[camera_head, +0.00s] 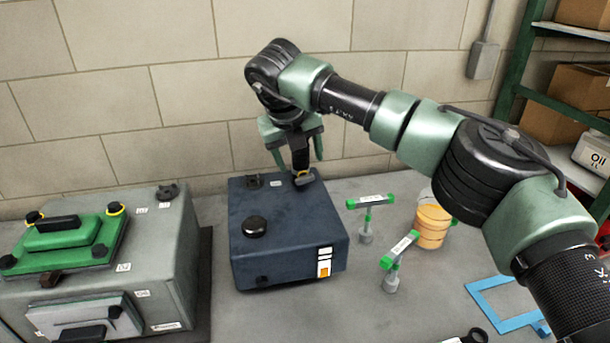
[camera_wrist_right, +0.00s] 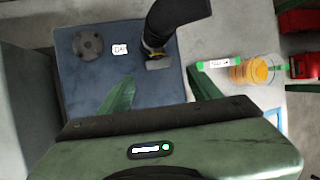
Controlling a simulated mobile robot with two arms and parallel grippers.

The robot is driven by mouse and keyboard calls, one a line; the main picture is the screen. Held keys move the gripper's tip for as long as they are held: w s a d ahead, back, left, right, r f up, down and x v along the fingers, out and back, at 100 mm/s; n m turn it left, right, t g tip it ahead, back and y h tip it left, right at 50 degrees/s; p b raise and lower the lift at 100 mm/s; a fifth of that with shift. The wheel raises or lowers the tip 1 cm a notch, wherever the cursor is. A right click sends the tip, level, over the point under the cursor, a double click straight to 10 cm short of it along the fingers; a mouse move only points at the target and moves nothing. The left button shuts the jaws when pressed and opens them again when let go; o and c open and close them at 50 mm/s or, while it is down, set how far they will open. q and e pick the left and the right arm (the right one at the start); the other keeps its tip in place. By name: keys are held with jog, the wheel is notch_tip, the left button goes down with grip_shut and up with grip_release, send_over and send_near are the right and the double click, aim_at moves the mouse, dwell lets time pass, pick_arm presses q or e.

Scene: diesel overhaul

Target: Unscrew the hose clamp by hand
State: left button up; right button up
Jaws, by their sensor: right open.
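A black hose (camera_head: 300,157) rises from the back right corner of a dark blue tank (camera_head: 285,225). In the right wrist view the clamp (camera_wrist_right: 157,58) shows at the foot of the hose (camera_wrist_right: 178,22). My right gripper (camera_head: 299,161) is open, with one green finger on each side of the hose in the head view. In the wrist view, its fingers (camera_wrist_right: 160,90) are apart with nothing held between them. My left gripper is out of view.
A grey engine block (camera_head: 165,255) with a green cover (camera_head: 65,240) stands left of the tank. Two green-handled T-tools (camera_head: 366,218) (camera_head: 393,270), an orange-filled bucket (camera_head: 432,222) and a blue frame (camera_head: 485,285) are to the right. A block wall is behind.

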aim_at(303, 178)
jog(key=p+x, duration=0.2)
jog(key=x, duration=0.4)
jog(key=shift+f, duration=0.15)
jog(key=shift+w+f+p, duration=0.25)
jog(key=shift+f+p, duration=0.05)
jog(key=shift+f, duration=0.2)
jog(key=shift+c, duration=0.3)
jog(key=c, duration=1.3)
jog(key=b, duration=0.1)
jog(key=h+b, duration=0.1)
jog(key=b, duration=0.1)
jog(key=shift+a+f, duration=0.2)
jog(key=shift+f, duration=0.15)
jog(key=shift+a+n+h, duration=0.1)
jog(key=shift+n+h, duration=0.2)
jog(key=shift+h, duration=0.3)
jog(key=shift+r, duration=0.25)
